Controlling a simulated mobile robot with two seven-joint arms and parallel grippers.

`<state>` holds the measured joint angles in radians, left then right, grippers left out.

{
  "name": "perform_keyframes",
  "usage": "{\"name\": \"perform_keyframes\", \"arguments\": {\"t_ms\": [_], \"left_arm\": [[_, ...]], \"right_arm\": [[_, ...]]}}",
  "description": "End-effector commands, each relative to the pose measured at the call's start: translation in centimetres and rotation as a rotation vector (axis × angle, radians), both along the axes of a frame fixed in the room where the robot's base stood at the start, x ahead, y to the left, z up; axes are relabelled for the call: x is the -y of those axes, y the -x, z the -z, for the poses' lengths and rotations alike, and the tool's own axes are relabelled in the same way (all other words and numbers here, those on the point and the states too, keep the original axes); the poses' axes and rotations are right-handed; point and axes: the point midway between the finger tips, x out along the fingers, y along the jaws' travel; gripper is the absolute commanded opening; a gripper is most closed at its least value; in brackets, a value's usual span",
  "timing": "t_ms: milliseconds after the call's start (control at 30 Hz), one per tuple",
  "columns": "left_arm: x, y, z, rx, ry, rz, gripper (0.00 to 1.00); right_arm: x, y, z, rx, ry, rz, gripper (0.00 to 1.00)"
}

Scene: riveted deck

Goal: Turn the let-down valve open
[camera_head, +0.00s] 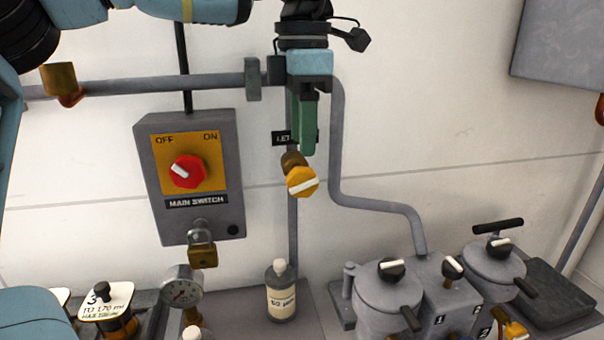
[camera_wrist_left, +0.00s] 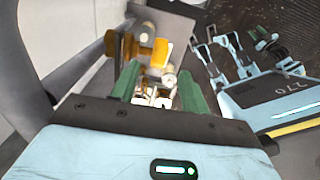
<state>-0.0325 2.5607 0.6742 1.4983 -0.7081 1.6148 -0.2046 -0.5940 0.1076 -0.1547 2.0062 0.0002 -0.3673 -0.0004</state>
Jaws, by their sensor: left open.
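The let-down valve has a yellow knob (camera_head: 301,181) with a white bar across its face, on a brass stem below the grey pipe. A dark label (camera_head: 282,138) beside it is partly hidden by my gripper. My left gripper (camera_head: 307,148) points down from above, its green fingertips just above the knob. In the left wrist view, the left gripper's fingers (camera_wrist_left: 159,75) are apart with nothing held between them. The yellow knob (camera_wrist_left: 160,52) shows beyond the tips there, and I see no clear contact. My right gripper is not seen.
A grey main switch box (camera_head: 190,222) with a red knob (camera_head: 187,171) is on the wall at left. A bottle (camera_head: 281,295) stands below the valve, near a gauge (camera_head: 181,291). Grey lidded pots (camera_head: 388,300) stand at lower right. A pipe (camera_head: 337,150) runs close right of the gripper.

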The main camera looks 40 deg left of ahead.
Motion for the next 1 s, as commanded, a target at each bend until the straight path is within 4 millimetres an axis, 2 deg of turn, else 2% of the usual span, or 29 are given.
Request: {"name": "perform_keyframes", "arguments": {"t_ms": [500,900,1000], "left_arm": [[0.0,0.1,6.6,0.000,0.000,0.001,0.45],[0.0,0.0,7.4,0.002,0.001,0.000,0.45],[0.0,0.0,7.4,0.002,0.001,0.000,0.32]], "right_arm": [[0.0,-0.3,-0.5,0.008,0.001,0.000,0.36],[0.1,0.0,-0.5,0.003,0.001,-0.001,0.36],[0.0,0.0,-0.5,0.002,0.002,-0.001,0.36]]}}
